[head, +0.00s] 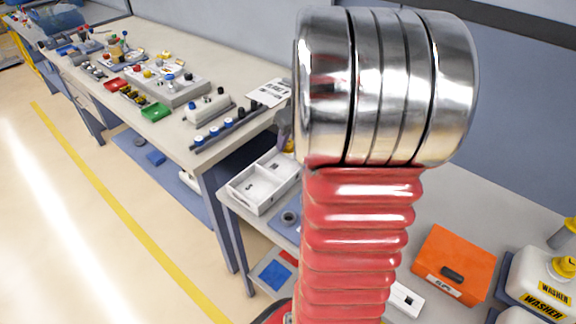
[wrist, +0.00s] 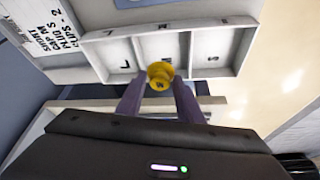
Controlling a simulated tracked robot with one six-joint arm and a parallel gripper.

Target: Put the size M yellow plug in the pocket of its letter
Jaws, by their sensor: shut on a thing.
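The yellow plug (wrist: 160,74) is between the two fingertips of my gripper (wrist: 160,84), which is shut on it. A dark mark shows on the plug's near side, too small to read surely. In the head view the tray (head: 239,197) sits left of my arm, which hides most of my gripper.
A printed card (wrist: 55,25) lies beside the tray. An orange box (head: 455,262) and washer bottles (head: 545,280) stand on the right of the bench. A long bench (head: 190,140) with several parts, red and green bins (head: 156,112) stretches away at left. Floor at left is clear.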

